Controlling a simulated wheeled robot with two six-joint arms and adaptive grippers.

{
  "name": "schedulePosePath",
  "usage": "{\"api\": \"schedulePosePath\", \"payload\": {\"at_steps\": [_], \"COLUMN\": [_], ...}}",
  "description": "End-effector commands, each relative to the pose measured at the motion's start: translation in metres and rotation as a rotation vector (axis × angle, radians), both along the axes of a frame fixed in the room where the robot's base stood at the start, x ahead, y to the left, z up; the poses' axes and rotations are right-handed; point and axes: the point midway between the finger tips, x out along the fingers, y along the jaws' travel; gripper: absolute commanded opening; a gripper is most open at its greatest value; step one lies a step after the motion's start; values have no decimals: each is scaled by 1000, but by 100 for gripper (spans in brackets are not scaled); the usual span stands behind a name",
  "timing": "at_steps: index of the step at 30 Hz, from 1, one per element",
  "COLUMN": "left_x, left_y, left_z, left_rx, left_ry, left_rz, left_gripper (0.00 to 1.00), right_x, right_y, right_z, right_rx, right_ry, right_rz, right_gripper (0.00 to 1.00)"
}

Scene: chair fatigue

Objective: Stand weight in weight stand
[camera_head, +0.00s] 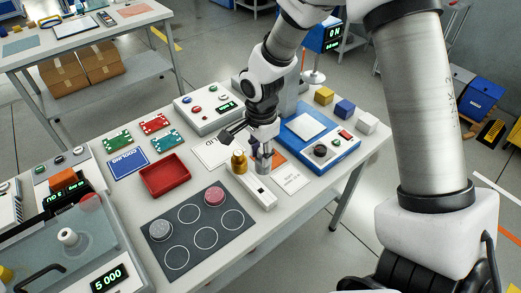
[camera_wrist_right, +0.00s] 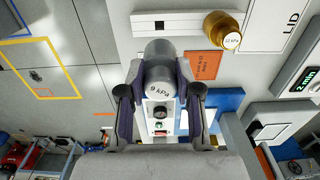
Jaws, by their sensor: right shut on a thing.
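My right gripper (camera_head: 262,152) is shut on a silver cylindrical weight (camera_wrist_right: 160,75), which reads "9 kPa" in the right wrist view. In the head view this weight (camera_head: 264,161) is mostly hidden by the fingers, just behind the white weight stand (camera_head: 261,192). The stand, a long white block with a dark slot, also shows at the top of the wrist view (camera_wrist_right: 190,23). A gold weight (camera_head: 239,163) is beside the stand; in the wrist view it reads "12 kPa" (camera_wrist_right: 231,41). I cannot tell whether the silver weight touches the stand. My left gripper is not in view.
A blue device with a dark knob (camera_head: 318,142) is right of the gripper, with yellow, blue and white cubes (camera_head: 345,109) behind. A grey mat with circles (camera_head: 187,238), holding two discs, and a red tray (camera_head: 165,176) lie left. An orange card (camera_wrist_right: 203,66) lies near the stand.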

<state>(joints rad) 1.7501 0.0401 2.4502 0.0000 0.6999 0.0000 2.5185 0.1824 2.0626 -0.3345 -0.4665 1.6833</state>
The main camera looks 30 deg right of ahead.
Motion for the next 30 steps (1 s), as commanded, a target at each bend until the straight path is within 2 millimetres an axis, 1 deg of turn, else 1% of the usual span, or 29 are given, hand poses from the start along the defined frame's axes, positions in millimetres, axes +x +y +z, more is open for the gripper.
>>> {"api": "schedulePosePath", "payload": {"at_steps": [7,12,13,15,24,30], "left_x": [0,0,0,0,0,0], "left_y": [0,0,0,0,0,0], "left_z": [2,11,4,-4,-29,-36], "left_rx": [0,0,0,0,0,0], "left_ry": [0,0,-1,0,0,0], "left_rz": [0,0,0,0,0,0], "left_gripper": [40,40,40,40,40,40], "right_x": [0,-1,-1,0,0,0], "right_y": [1,10,9,9,9,9], "right_z": [1,3,-5,-14,-48,-58], "right_rx": [-1,-4,-3,-2,-2,-1], "right_ry": [0,7,7,6,6,5], "right_rz": [3,17,16,16,16,16], "right_gripper": [3,3,3,3,3,3]}}
